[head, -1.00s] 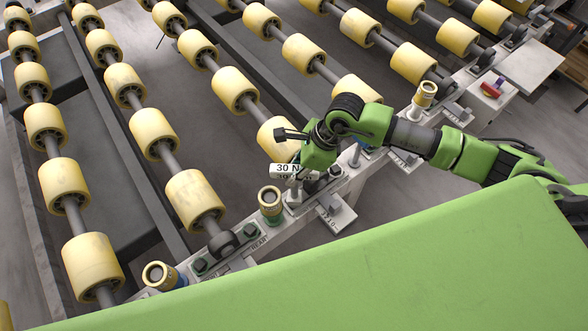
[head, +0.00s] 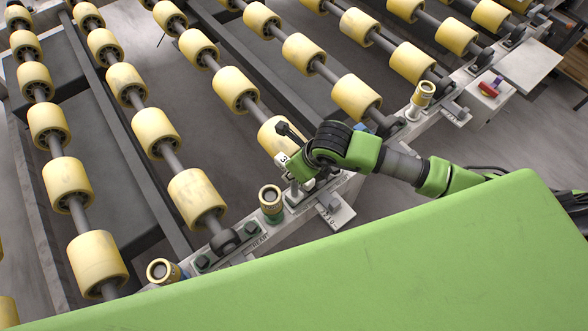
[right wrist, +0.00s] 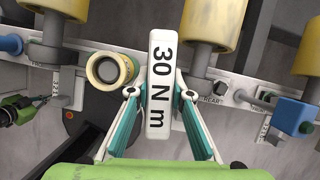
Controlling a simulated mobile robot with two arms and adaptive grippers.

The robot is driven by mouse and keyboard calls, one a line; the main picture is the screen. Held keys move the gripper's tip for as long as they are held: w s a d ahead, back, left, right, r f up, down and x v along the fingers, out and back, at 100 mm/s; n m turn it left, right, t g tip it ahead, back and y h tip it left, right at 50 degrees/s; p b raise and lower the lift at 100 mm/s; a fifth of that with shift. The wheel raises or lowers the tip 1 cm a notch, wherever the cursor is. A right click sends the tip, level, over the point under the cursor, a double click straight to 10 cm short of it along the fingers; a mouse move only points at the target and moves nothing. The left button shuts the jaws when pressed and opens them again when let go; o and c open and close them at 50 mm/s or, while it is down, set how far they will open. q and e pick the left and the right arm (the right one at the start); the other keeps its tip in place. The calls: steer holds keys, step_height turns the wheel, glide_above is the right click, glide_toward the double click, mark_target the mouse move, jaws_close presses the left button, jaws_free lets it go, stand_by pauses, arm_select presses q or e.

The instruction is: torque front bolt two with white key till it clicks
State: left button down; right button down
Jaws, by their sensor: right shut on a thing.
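My right gripper (head: 300,172) is shut on the white key, over the frame rail (head: 395,137). In the head view only a small white part of the key (head: 282,159) shows. In the right wrist view (right wrist: 160,108) the key (right wrist: 160,65) lies between the two fingers with "30 N m" readable on its face. The key's lower end and the bolt under it are hidden, so I cannot tell whether they are engaged. At the left edge of the right wrist view, part of my left gripper (right wrist: 18,110) shows, too small to read its jaws.
A gold-topped socket (head: 270,200) stands close left of the key, with others at lower left (head: 162,271) and upper right (head: 423,93). Yellow rollers (head: 236,88) fill the area behind the rail.

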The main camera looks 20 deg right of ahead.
steer(key=shift+m, duration=0.3)
steer(key=shift+r+p, duration=1.05)
steer(key=shift+r, duration=0.9)
steer(key=shift+r+p, duration=1.65)
steer(key=shift+r, duration=0.75)
